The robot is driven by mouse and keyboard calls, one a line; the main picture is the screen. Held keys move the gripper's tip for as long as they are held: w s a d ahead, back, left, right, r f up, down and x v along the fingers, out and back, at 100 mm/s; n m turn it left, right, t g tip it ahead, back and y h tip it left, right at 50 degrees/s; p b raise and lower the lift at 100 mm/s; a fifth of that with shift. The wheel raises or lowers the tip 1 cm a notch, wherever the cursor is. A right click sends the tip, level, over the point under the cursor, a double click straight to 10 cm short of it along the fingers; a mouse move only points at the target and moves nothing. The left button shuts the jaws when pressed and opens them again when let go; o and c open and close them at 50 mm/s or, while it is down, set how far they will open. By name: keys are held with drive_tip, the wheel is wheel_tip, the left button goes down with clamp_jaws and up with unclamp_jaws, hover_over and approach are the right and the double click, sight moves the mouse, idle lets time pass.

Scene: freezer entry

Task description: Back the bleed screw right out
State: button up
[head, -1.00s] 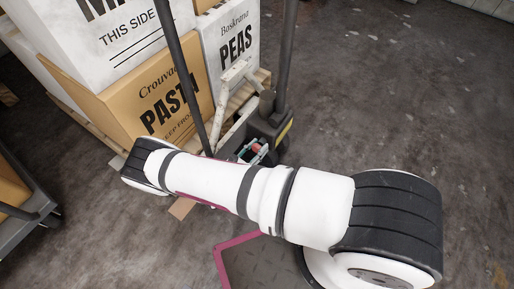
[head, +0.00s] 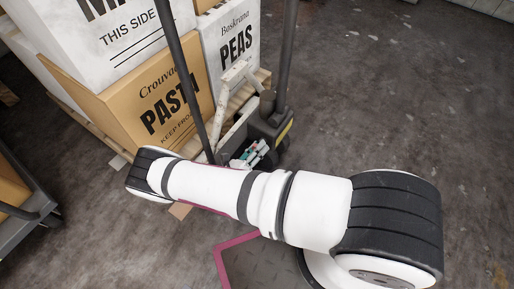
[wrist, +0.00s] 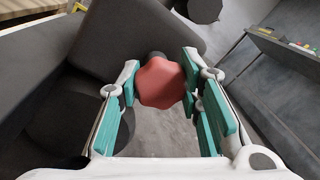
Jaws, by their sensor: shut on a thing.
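The bleed screw has a red, lobed head (wrist: 158,86), seen in the wrist view between the teal finger pads. A short dark stub shows behind it, against the dark grey housing (wrist: 135,35). I cannot tell how far the thread is out of the housing. My gripper (wrist: 160,78) is shut on the red head, one finger on each side. In the head view my gripper (head: 252,153) shows as a small patch of teal and white beside the dark pump unit (head: 268,121). The red head is hidden there by the gripper and my arm.
Dark upright bars (head: 286,65) and a pale lever (head: 229,88) stand close to the gripper. Stacked cartons, including the pasta box (head: 150,95) and peas box (head: 232,50), sit on a wooden pallet behind. A grey cart (head: 30,215) stands at left. Floor at right is clear.

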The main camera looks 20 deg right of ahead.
drive_tip(key=n+t, duration=0.1)
drive_tip(key=n, duration=0.7)
drive_tip(key=shift+f, duration=0.1)
drive_tip(key=n, duration=0.3)
drive_tip(key=n+t, duration=0.1)
drive_tip(key=n, duration=0.3)
drive_tip(key=shift+d+y, duration=0.1)
drive_tip(key=shift+y, duration=0.2)
drive_tip(key=n, duration=0.7)
drive_tip(key=shift+t+y, duration=0.3)
drive_tip(key=shift+y, duration=0.1)
drive_tip(key=n+y, duration=0.1)
drive_tip(key=n, duration=0.5)
drive_tip(key=shift+n, duration=0.4)
drive_tip(key=o, duration=1.2)
